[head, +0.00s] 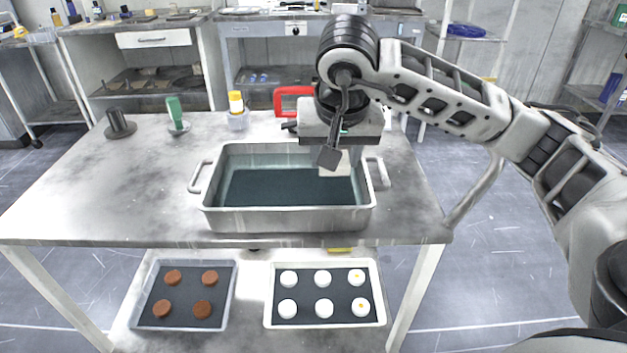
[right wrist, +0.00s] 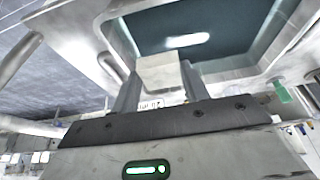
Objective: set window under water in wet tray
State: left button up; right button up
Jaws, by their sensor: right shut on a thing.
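The wet tray (head: 285,221) is a grey metal pan with side handles on the table, holding dark water (head: 265,190). My right gripper (head: 341,157) is over the tray's right part, shut on the window (head: 336,168), a pale, flat-looking piece. In the right wrist view the window (right wrist: 165,73) sits between the two fingers, with the tray's water (right wrist: 215,35) beyond it. The window's lower edge overlaps the water in the head view; I cannot tell whether it touches the surface. My left gripper is not in view.
Behind the tray stand a dark spool (head: 119,124), a green-handled item (head: 176,114), a yellow-capped bottle (head: 237,103) and a red frame (head: 288,98). Below, one tray (head: 231,293) holds brown discs and another (head: 380,300) white discs. The table's left side is clear.

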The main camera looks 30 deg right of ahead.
jog(key=w+f, duration=0.4)
jog(key=f, duration=0.1)
jog(key=shift+a, duration=0.2)
jog(key=f, duration=0.3)
jog(key=shift+w+f, duration=0.3)
jog(key=shift+f, duration=0.1)
